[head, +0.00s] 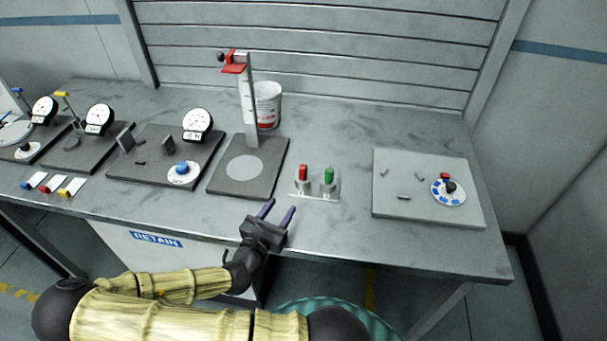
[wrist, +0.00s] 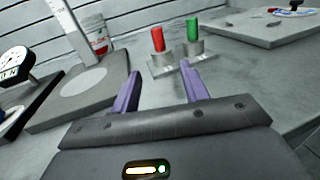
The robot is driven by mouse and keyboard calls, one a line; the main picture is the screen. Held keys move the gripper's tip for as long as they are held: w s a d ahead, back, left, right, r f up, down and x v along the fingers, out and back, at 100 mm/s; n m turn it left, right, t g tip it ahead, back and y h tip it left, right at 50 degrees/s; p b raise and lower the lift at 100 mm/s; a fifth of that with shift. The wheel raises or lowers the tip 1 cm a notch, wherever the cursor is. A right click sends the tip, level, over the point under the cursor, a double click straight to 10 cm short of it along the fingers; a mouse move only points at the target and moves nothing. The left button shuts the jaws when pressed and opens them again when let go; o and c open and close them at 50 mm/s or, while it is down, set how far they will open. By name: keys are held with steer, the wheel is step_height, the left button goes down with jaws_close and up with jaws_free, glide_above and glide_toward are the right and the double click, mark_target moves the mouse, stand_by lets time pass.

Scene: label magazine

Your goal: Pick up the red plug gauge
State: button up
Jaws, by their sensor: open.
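The red plug gauge (head: 303,172) stands upright in a metal holder (head: 318,194) on the bench, left of a green plug gauge (head: 328,177). In the wrist view the red plug gauge (wrist: 158,40) and the green one (wrist: 193,30) stand ahead of the fingers, with the holder (wrist: 177,65) under them. My gripper (head: 278,212) is open and empty, with two purple fingers. It is at the bench's front edge, in front of and a little left of the holder, apart from both gauges. In the wrist view my gripper (wrist: 160,88) points toward them.
A dark stand (head: 250,178) with a round light disc and a post is left of the holder. A white bucket (head: 267,104) stands behind. A grey plate (head: 400,208) with a dial lies to the right. Dial gauges on dark bases fill the left. Bench between gripper and holder is clear.

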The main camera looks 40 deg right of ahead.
mark_target(302, 175)
steer(key=p+x, duration=0.2)
steer(key=x, duration=0.7)
steer(key=shift+w+d+p, duration=0.25)
steer(key=shift+w+p, duration=0.1)
steer(key=shift+p, duration=0.05)
steer(key=shift+w, duration=0.1)
steer(key=p+x, duration=0.1)
steer(key=x, duration=0.2)
steer(key=p+x, duration=0.1)
steer(key=x, duration=0.1)
steer(key=shift+s+d+r+p, duration=0.1)
steer(key=shift+s+r+p, duration=0.2)
steer(key=shift+p, duration=0.05)
steer(key=shift+w+f, duration=0.1)
steer(key=shift+w, duration=0.2)
steer(key=shift+s, duration=0.15)
jaws_close()
